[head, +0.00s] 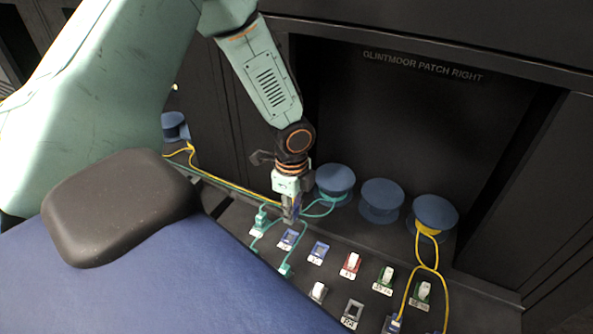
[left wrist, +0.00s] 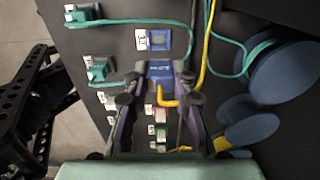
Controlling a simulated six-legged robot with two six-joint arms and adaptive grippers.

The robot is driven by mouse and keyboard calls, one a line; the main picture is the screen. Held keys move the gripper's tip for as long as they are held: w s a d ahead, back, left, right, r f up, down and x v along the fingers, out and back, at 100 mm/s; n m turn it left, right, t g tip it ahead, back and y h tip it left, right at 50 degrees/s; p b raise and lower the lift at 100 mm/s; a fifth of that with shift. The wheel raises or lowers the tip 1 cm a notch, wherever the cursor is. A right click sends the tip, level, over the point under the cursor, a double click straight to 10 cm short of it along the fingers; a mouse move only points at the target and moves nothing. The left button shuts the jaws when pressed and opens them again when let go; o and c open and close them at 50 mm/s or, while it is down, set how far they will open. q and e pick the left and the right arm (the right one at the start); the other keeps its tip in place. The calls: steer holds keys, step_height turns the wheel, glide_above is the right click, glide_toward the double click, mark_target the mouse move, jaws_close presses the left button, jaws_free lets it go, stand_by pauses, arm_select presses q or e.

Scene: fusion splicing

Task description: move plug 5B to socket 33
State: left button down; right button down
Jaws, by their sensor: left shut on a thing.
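My left gripper (head: 290,215) is shut on a blue plug (left wrist: 160,72) with a yellow cable end, held between its two fingers (left wrist: 158,92) over the socket row. The print on the plug is too small to read. Just beyond it in the left wrist view is an empty blue socket (left wrist: 158,41) with a white label whose number I cannot read for sure. In the head view, two blue sockets (head: 288,239) and (head: 318,252) show below and right of the gripper. Whether the plug touches a socket is unclear. My right gripper is not in view.
Teal plugs (head: 285,269) with teal cables sit close by. A red socket (head: 350,265) and green ones (head: 384,280) follow to the right. Blue spools (head: 382,199) stand behind. A yellow cable (head: 235,186) runs leftward, and another yellow one (head: 443,290) hangs at the right.

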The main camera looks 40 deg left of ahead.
arm_select(q)
steer(key=d+b, duration=0.1)
steer(key=d, duration=0.1)
steer(key=w+d+f+b, duration=0.1)
steer(key=d+b, duration=0.1)
steer(key=d, duration=0.1)
steer(key=d+f+b, duration=0.1)
steer(key=d, duration=0.1)
steer(key=shift+w+d+f+b, duration=0.2)
steer(key=shift+w+d+b, duration=0.1)
steer(key=shift+d+b, duration=0.1)
steer(key=shift+a+f+b, duration=0.2)
steer(key=shift+f+b, duration=0.45)
steer(key=shift+f, duration=0.75)
steer(key=shift+d+f+b, duration=0.15)
steer(key=shift+f+b, duration=0.15)
steer(key=shift+f, duration=0.35)
steer(key=shift+p, duration=0.4)
